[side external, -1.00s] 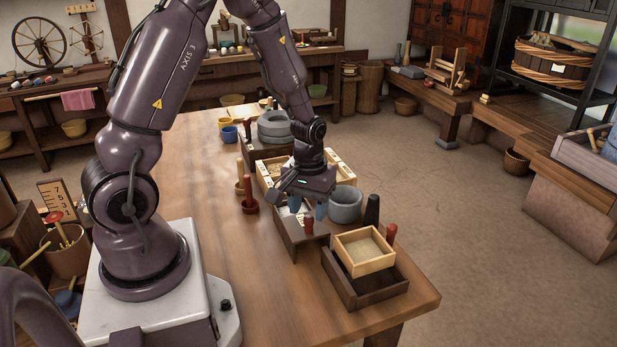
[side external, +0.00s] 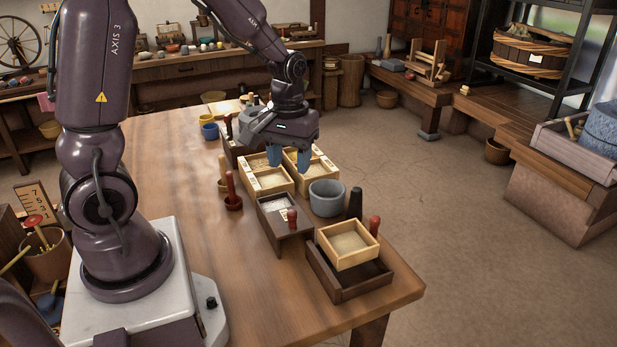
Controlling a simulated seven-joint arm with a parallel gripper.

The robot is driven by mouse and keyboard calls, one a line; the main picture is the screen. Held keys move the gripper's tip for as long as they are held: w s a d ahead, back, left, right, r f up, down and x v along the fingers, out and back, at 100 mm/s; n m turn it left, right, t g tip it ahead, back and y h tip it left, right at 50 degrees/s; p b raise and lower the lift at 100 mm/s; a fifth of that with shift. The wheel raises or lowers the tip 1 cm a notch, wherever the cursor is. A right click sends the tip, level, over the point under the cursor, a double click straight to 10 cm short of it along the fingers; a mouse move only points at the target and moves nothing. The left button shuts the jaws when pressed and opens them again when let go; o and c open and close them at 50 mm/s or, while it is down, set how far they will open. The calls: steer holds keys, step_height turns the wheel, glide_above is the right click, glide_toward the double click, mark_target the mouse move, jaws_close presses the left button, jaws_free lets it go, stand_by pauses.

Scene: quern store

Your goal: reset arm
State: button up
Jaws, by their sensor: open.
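My gripper (side external: 289,158) has blue fingertips and hangs above the far part of the work table, over the light wooden compartment box (side external: 268,182). The fingers are apart with nothing seen between them. The box holds grainy material in its sections. The gripper body hides part of the box's far side and most of the dark stand behind it. My arm reaches over from the white base at the left of the table.
Near the gripper stand a grey stone bowl (side external: 327,198), a dark tray with white material (side external: 279,212), a red-handled tool (side external: 232,190) and a dark pestle (side external: 355,204). A light wooden box (side external: 348,244) sits on a dark tray (side external: 347,283). The left-middle tabletop (side external: 180,165) is clear.

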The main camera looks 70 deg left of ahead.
steer(key=s+d+r+m+t, duration=0.2)
steer(key=s+d+r+m, duration=0.2)
steer(key=r, duration=0.3)
steer(key=s+d+r+m+t, duration=0.3)
steer(key=s+d+r+m, duration=0.1)
steer(key=d+r, duration=0.3)
steer(key=shift+s+r+m+t, duration=0.3)
steer(key=shift+s, duration=0.6)
